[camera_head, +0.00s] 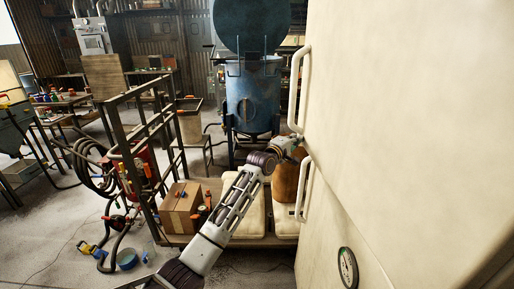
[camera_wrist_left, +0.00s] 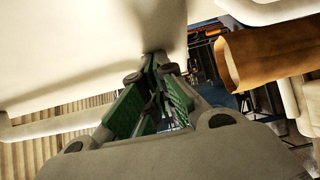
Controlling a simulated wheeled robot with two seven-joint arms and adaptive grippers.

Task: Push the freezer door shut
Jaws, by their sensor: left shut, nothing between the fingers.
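The freezer, a large cream body, fills the right side of the head view, with its door surface (camera_head: 410,120) close to me. A long upper handle (camera_head: 296,88) and a lower handle (camera_head: 305,190) stand along its left edge. My left gripper (camera_head: 298,148) is at this edge, between the two handles. In the left wrist view the gripper's green-padded fingers (camera_wrist_left: 155,62) are shut and empty. Their tips are at or very near the cream surface (camera_wrist_left: 80,50); I cannot tell whether they touch. My right gripper is not in view.
A blue blast pot (camera_head: 250,95) stands behind my left arm. A metal cart (camera_head: 165,240) carries a cardboard box (camera_head: 180,208) and pale sacks or containers (camera_head: 247,215). Hoses (camera_head: 88,165) hang at its left. A round gauge (camera_head: 347,268) sits low on the freezer.

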